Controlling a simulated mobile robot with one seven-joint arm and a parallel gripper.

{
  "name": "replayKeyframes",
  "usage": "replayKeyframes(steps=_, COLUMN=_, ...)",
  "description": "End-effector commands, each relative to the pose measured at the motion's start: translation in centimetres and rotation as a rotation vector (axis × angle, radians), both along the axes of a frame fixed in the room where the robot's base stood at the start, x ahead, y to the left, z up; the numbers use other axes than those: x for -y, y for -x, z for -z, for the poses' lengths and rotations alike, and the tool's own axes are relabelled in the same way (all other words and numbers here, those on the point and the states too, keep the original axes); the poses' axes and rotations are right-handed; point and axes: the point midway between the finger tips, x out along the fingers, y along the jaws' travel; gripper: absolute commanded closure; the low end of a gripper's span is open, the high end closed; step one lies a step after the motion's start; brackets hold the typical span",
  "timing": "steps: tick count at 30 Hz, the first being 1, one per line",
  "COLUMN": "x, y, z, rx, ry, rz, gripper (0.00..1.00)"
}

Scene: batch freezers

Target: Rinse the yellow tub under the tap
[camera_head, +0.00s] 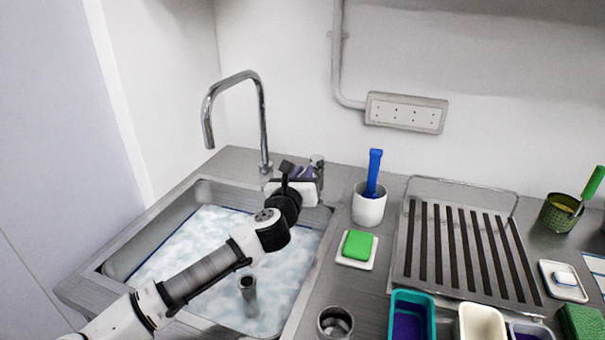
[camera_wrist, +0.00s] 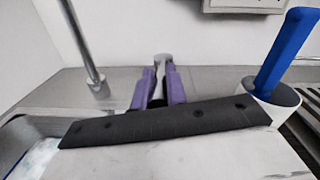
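No clearly yellow tub shows. A cream tub (camera_head: 482,322) stands at the bottom edge of the head view, partly cut off; I cannot tell if it is the one. The chrome tap (camera_head: 262,115) arches over the back left of the sink (camera_head: 318,262); its post (camera_wrist: 88,55) shows in the wrist view. My gripper (camera_head: 312,170) is behind the sink, right of the tap post. Its purple fingers (camera_wrist: 162,75) stand apart around or just before a small grey upright piece (camera_wrist: 162,61). I cannot tell whether they touch it.
The sink holds foamy water with a grey upright pipe (camera_head: 249,296). To its right are a white cup with a blue-handled tool (camera_head: 374,170), a green sponge (camera_head: 358,244), a metal cup (camera_head: 335,322), a drying rack (camera_head: 420,245) and a teal tub (camera_head: 432,305).

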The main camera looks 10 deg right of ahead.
Motion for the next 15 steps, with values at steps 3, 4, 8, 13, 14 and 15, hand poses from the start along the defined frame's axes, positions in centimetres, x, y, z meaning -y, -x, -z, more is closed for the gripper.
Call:
replayKeyframes(steps=3, x=0.00, y=0.01, z=-0.01, rx=0.000, ry=0.000, rz=0.000, gripper=1.00)
replayKeyframes(steps=4, x=0.00, y=0.01, z=-0.01, rx=0.000, ry=0.000, rz=0.000, gripper=1.00)
replayKeyframes(steps=8, x=0.00, y=0.03, z=-0.01, rx=0.000, ry=0.000, rz=0.001, gripper=1.00)
replayKeyframes(steps=13, x=0.31, y=0.17, z=0.08, rx=-0.001, ry=0.000, rz=-0.014, gripper=1.00)
replayKeyframes(steps=14, x=0.44, y=0.23, z=0.12, rx=0.000, ry=0.000, rz=-0.023, gripper=1.00)
replayKeyframes(steps=15, x=0.67, y=0.35, z=0.15, rx=0.000, ry=-0.001, rz=-0.039, gripper=1.00)
